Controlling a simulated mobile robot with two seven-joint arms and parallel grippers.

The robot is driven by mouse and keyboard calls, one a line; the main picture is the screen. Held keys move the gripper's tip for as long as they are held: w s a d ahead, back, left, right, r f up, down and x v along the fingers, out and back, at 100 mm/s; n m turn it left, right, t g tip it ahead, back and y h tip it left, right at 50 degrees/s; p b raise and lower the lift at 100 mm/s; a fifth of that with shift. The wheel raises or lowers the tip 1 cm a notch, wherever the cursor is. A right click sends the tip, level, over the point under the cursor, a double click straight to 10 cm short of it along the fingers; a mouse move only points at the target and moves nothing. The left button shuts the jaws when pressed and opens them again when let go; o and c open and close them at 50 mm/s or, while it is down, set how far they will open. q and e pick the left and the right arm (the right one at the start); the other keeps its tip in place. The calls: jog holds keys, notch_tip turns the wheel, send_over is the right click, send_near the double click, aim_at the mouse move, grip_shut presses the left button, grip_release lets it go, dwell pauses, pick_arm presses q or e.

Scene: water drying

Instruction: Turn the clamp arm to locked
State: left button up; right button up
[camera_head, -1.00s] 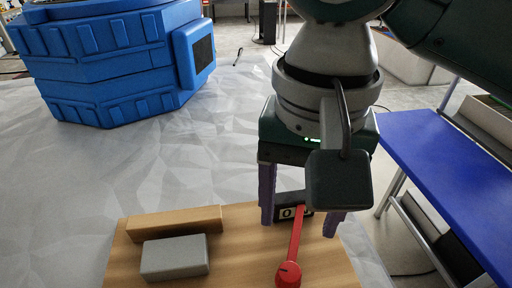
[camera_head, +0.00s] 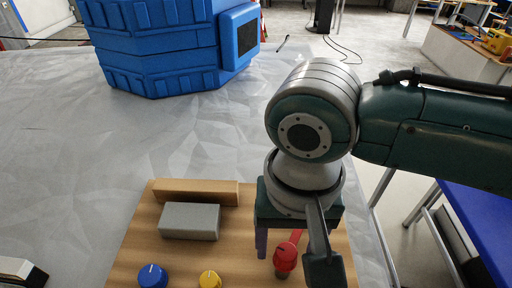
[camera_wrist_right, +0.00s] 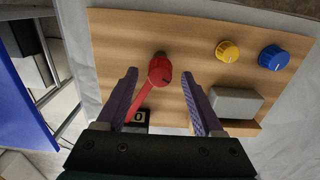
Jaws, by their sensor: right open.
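The red clamp arm (camera_head: 296,237) is fixed to a wooden board by a round red hub (camera_head: 285,259). In the right wrist view, the clamp arm (camera_wrist_right: 142,100) runs from its hub toward my gripper's palm, slanting left, beside a dark block marked "0" (camera_wrist_right: 138,116). My right gripper (camera_wrist_right: 160,78) is open, its purple fingers on either side of the clamp arm and hub. The left finger is close to the arm; I cannot tell whether they touch. In the head view, my right gripper (camera_head: 284,246) hangs over the board's right part, partly hidden by its own bracket. My left gripper is not in view.
The wooden board (camera_head: 190,252) carries a grey block (camera_head: 190,221), a wooden bar (camera_head: 195,192), a blue knob (camera_head: 152,276) and a yellow knob (camera_head: 209,280). A large blue case (camera_head: 165,45) stands behind. A blue bench (camera_head: 480,225) is at right.

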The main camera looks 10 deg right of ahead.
jog(key=shift+f, duration=0.3)
grip_shut()
dwell(0.4)
dwell(0.9)
